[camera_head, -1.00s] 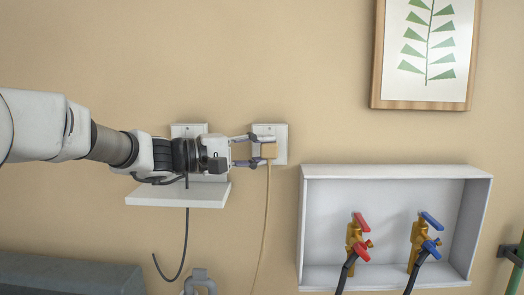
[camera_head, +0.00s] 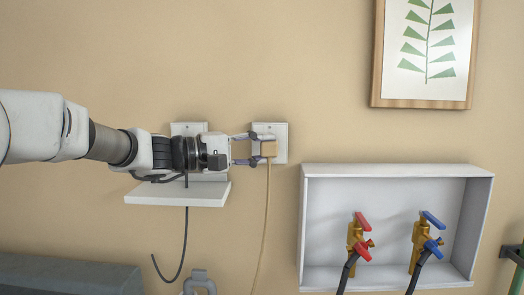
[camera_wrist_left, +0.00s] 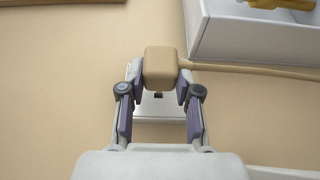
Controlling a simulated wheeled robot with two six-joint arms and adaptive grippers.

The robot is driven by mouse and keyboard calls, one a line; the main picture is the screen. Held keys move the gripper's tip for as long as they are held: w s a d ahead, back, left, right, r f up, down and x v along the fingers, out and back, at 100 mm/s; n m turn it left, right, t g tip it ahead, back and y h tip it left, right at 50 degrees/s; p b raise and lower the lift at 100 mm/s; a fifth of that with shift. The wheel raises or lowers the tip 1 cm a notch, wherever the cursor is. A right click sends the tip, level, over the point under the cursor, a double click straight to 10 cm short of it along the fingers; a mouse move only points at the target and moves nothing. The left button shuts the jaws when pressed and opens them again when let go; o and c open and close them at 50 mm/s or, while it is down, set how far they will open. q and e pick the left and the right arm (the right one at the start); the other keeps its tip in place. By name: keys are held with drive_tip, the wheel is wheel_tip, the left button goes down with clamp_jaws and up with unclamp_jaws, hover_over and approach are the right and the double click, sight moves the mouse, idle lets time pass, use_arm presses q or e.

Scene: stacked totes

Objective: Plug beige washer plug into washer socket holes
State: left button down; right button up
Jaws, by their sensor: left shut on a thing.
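The beige washer plug (camera_head: 268,149) is at the right-hand white wall socket plate (camera_head: 281,131), with its cord hanging down. My left gripper (camera_head: 262,149) is shut on the plug, with one finger on each side. In the left wrist view the plug (camera_wrist_left: 161,66) sits between the fingertips (camera_wrist_left: 160,88) in front of the socket plate (camera_wrist_left: 158,105), where one dark hole shows below the plug. The plug hides the rest of the plate, and I cannot tell whether its prongs are in the holes. My right gripper is not in view.
A second socket plate (camera_head: 188,129) is to the left, partly behind my arm, above a white shelf (camera_head: 160,197). A dark cord (camera_head: 186,240) hangs there. A white recessed box (camera_head: 330,172) with red and blue valves is to the right. A framed picture (camera_head: 377,60) hangs above.

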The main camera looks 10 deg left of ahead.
use_arm(q)
drive_tip(key=shift+w, duration=0.2)
idle(0.5)
drive_tip(key=shift+w+a, duration=0.1)
drive_tip(key=shift+w, duration=0.25)
drive_tip(key=shift+w+a+r+p, duration=0.1)
drive_tip(key=shift+w+p, duration=0.3)
drive_tip(key=shift+w, duration=0.1)
drive_tip(key=shift+w, duration=0.15)
drive_tip(key=c, duration=0.7)
unclamp_jaws()
